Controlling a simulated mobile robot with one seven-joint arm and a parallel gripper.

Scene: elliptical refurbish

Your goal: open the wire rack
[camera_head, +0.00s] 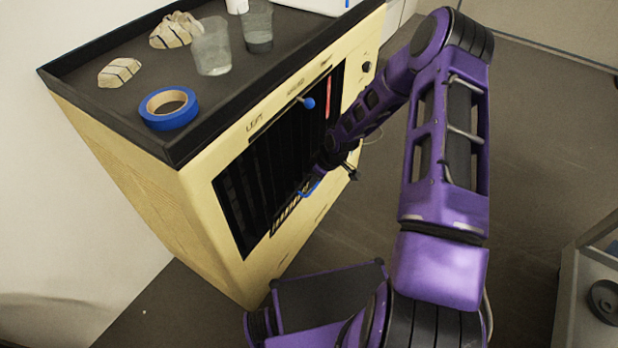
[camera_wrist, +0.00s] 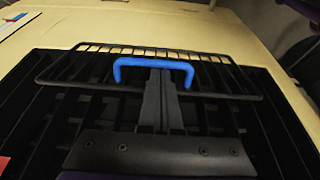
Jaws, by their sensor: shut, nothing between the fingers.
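The wire rack (camera_wrist: 80,68) is a dark grid of thin rods with a blue loop handle (camera_wrist: 153,63) along its front. It sits low in the dark opening of the wooden cabinet, where the head view also shows the blue handle (camera_head: 311,188). In the wrist view the rack overlaps the pale wooden panel beyond the opening. My gripper (camera_wrist: 162,78) is shut and empty. Its two fingers lie together, with their tips at the middle of the handle's bar, within the loop's width. I cannot tell if they touch it. My arm partly hides the opening in the head view.
The wooden cabinet (camera_head: 150,190) has a dark top holding blue tape (camera_head: 168,107), two clear cups (camera_head: 211,47) and pale lumps (camera_head: 119,72). A grey cart (camera_head: 572,290) stands at right. Floor between is clear.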

